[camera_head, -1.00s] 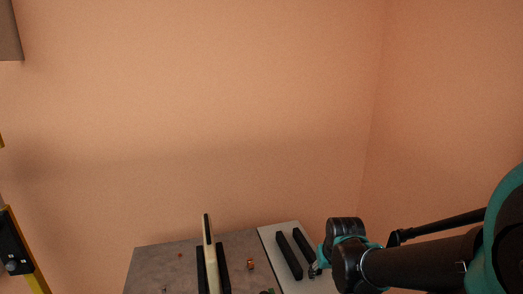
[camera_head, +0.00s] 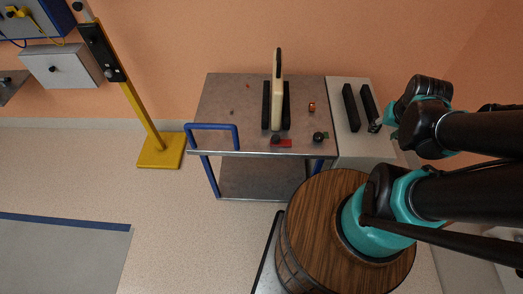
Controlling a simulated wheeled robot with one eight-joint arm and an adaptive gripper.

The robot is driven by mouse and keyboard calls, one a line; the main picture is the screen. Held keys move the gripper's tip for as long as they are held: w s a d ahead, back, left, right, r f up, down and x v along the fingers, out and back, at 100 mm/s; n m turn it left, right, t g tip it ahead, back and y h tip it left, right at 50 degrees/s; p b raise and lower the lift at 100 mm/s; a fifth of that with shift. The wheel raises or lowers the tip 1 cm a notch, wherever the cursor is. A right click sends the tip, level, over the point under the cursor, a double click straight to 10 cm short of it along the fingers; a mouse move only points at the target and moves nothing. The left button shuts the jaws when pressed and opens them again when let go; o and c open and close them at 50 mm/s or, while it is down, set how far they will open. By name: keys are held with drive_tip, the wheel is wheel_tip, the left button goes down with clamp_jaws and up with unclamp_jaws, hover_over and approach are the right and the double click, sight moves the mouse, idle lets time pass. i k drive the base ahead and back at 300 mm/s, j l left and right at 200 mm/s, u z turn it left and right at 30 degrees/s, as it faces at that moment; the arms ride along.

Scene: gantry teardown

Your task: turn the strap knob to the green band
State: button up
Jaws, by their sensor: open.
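On the grey cart top (camera_head: 225,108) stands an upright cream panel (camera_head: 277,95) between two black rails. At its front foot is a small dark knob (camera_head: 276,139) beside a red band (camera_head: 283,143). To the right, near the cart's front edge, is a round black knob (camera_head: 319,137) with a bit of green (camera_head: 326,134) beside it. I cannot tell which is the strap knob, nor where its pointer stands. My gripper (camera_head: 375,127) is small and partly hidden by my arm, over the pale board right of the cart. It is open, apart from both knobs.
Two black bars (camera_head: 350,107) lie on the pale board (camera_head: 345,150). A small orange part (camera_head: 311,107) sits on the cart. A blue handle (camera_head: 213,127) is at the cart's left. A yellow post (camera_head: 143,115) stands further left. The floor (camera_head: 165,225) at front left is clear.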

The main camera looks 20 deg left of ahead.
sight(318, 136)
drive_tip(key=k+j, duration=0.8)
drive_tip(key=k+j+z, duration=0.05)
drive_tip(key=k, duration=0.05)
